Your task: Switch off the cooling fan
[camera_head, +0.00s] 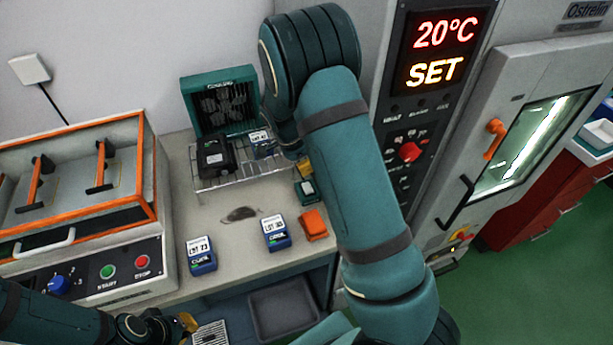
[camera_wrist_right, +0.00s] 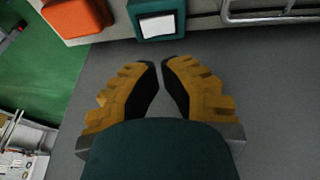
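The teal cooling fan (camera_head: 192,97) stands at the back of the bench against the wall, its dark grille facing the wire rack. A small teal block with a pale top (camera_head: 306,190) sits right of the rack, and it also shows at the top of the right wrist view (camera_wrist_right: 156,20); it looks like a switch. My right gripper (camera_head: 305,166) is mostly hidden behind my right arm. In its wrist view the fingers (camera_wrist_right: 161,68) nearly meet, with nothing between them, apart from the teal block. My left gripper (camera_head: 187,322) is low at left, mostly out of sight.
The wire rack (camera_head: 240,180) holds a black unit (camera_head: 214,158) and a blue-labelled unit (camera_head: 262,143). Two blue lot boxes (camera_head: 201,255) (camera_head: 276,233) and an orange block (camera_head: 314,225) lie in front. An orange-framed machine (camera_head: 75,215) stands left, a tall chamber (camera_head: 400,110) right.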

